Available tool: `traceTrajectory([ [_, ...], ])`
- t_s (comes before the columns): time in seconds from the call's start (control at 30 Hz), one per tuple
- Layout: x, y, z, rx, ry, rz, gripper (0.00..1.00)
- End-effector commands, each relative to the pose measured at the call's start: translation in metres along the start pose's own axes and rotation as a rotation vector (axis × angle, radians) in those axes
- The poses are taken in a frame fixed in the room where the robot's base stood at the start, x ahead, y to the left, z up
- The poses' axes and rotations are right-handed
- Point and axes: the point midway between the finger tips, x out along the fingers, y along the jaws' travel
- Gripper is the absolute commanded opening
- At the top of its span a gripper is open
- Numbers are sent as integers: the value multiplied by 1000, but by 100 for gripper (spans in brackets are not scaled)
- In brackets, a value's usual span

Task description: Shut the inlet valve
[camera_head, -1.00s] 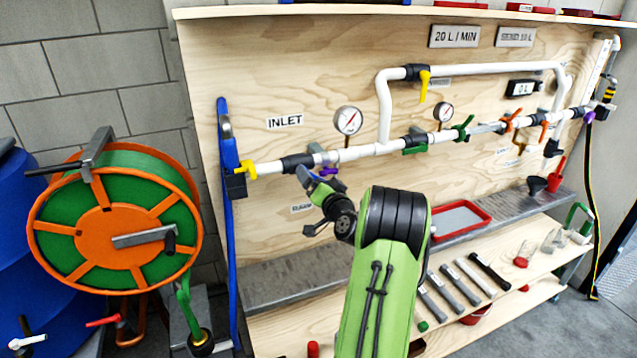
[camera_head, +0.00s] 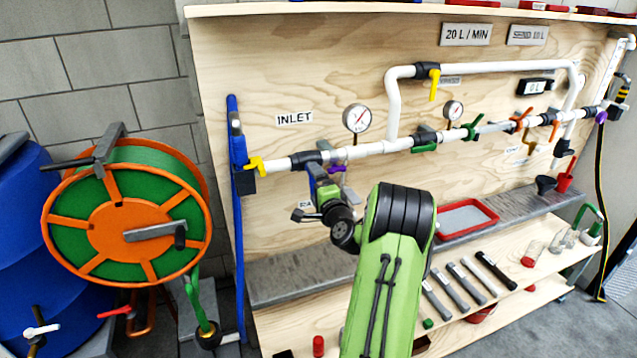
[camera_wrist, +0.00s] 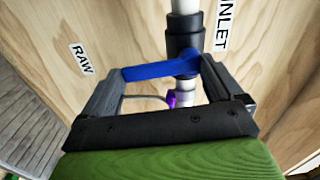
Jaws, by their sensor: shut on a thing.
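The inlet valve is a black fitting (camera_head: 305,160) on the white pipe below the INLET sign. Its blue lever (camera_head: 312,178) points down from the pipe in the head view. In the wrist view the blue lever (camera_wrist: 160,70) lies across the pipe line, spanning from finger to finger. My gripper (camera_head: 322,184) is at the lever, just below the pipe, and is shut on it; in the wrist view its two fingers (camera_wrist: 160,72) sit at either end of the visible lever. My arm hides part of the board below.
A purple valve handle (camera_head: 337,168) is close right of my gripper, and a yellow one (camera_head: 258,165) is at the pipe's left end. A gauge (camera_head: 357,118) is above right. A metal shelf (camera_head: 290,277) runs below; a hose reel (camera_head: 125,225) stands left.

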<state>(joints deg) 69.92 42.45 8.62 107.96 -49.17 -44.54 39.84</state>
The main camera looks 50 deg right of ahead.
Motion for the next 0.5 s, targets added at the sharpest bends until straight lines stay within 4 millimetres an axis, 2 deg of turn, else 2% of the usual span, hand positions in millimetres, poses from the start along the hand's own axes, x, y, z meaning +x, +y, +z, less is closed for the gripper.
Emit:
traceTrajectory([
  [0.5,0,2,3,96,-1,4,39],
])
